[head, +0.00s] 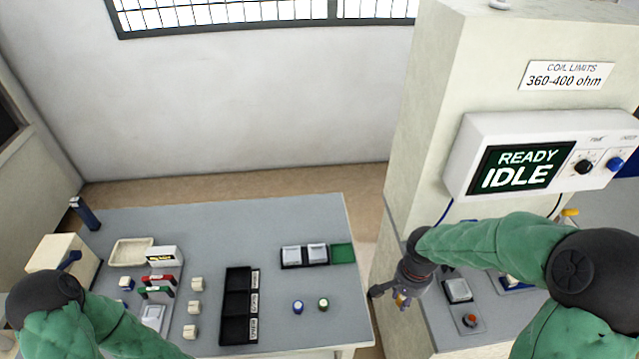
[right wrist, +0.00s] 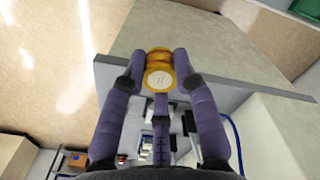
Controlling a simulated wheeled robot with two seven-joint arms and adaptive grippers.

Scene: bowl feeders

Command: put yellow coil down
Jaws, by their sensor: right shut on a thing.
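The yellow coil (right wrist: 158,76) is held between the purple fingers of my right gripper (right wrist: 160,68) in the right wrist view. Its pale round end faces the camera. In the head view my right gripper (head: 401,299) hangs at the left edge of the right-hand bench, over the gap beside the table; the coil is hardly discernible there. A black tray (head: 237,304) with three compartments and small labels lies on the grey table. My left arm comes in at the lower left, but its gripper is outside the view.
A blue-topped coil (head: 298,306) and a greenish-topped coil (head: 323,304) stand on the grey table (head: 290,215). Several white blocks (head: 191,307) stand left of the tray. A display (head: 519,166) reads READY IDLE. A red button (head: 470,320) is on the right-hand bench.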

